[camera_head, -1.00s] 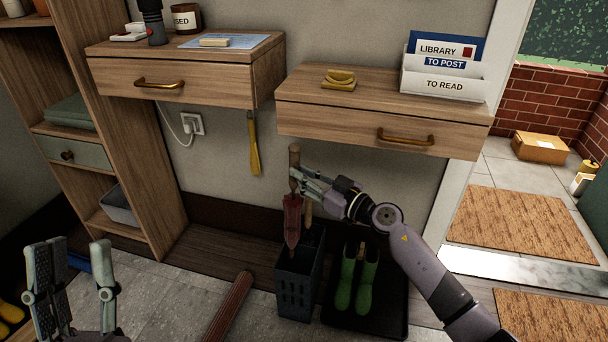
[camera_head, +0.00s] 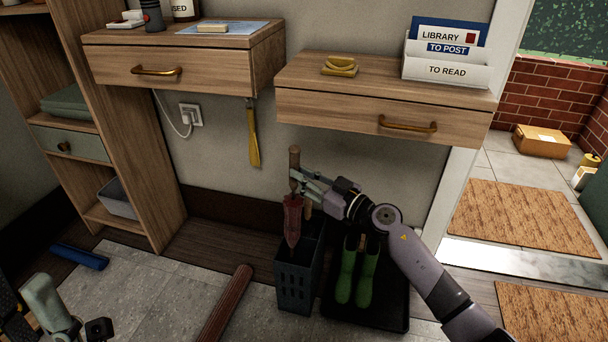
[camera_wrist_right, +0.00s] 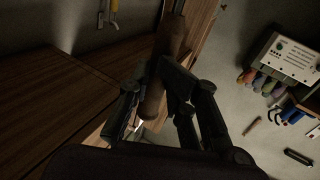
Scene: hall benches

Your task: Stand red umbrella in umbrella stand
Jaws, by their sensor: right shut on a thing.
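The red umbrella (camera_head: 293,222) hangs nearly upright, brown handle up and tip down. My right gripper (camera_head: 298,180) is shut on its upper part, just below the handle top. In the right wrist view the brown shaft (camera_wrist_right: 158,75) runs between the fingers. The dark umbrella stand (camera_head: 296,288) is on the floor directly below. The umbrella's tip overlaps the stand's mouth; I cannot tell whether it is inside or just above. My left gripper (camera_head: 72,318) is at the lower left, partly cut off, its fingers apart and empty.
A wooden handle (camera_head: 308,209) shows behind the umbrella at the stand. Green boots (camera_head: 356,275) stand on a black tray right of it. A reddish rolled object (camera_head: 227,303) lies left on the floor. Drawer shelves (camera_head: 385,118) overhang above. A blue item (camera_head: 80,257) lies by the bookcase.

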